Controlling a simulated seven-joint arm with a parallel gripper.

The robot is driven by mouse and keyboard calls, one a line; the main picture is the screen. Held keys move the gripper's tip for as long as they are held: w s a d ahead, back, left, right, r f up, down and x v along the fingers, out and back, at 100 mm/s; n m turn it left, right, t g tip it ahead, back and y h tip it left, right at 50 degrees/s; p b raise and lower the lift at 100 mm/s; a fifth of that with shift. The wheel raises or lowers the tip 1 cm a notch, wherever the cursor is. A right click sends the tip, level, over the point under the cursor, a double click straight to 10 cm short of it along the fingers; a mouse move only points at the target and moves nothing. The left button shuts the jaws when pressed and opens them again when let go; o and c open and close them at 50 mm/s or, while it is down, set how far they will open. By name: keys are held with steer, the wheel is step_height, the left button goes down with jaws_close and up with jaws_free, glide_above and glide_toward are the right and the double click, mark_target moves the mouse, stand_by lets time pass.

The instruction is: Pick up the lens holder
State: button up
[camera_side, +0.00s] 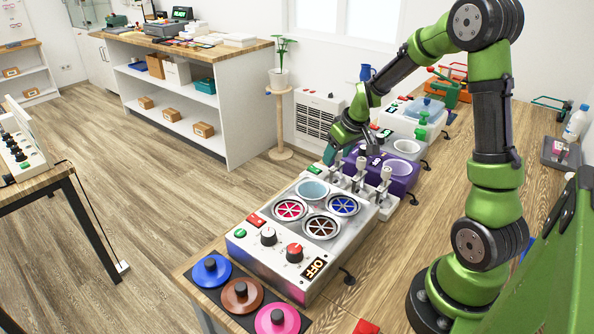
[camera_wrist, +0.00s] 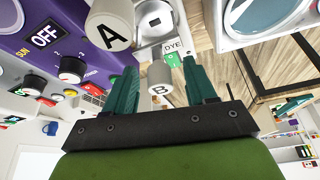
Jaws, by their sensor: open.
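No part is plainly labelled as the lens holder. Upright posts with pale grey cylinder tops stand in a row beside the silver machine (camera_side: 300,240) in the side view, one of them being this post (camera_side: 386,176). In the wrist view, one pale cylinder is marked A (camera_wrist: 112,28) and a smaller one is marked B (camera_wrist: 160,78). My gripper (camera_wrist: 158,68) is open, with its teal fingers either side of B in the picture. I cannot tell whether they touch it. In the side view my gripper (camera_side: 345,153) is low over the row of posts, partly hiding them.
The purple machine (camera_side: 400,168) stands just behind the posts, with its OFF display (camera_wrist: 46,36) in the wrist view. A white machine (camera_side: 408,118) is further back. Coloured lids (camera_side: 242,295) lie on a dark mat at the front.

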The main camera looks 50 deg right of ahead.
jaws_close()
steer(key=shift+r, duration=0.15)
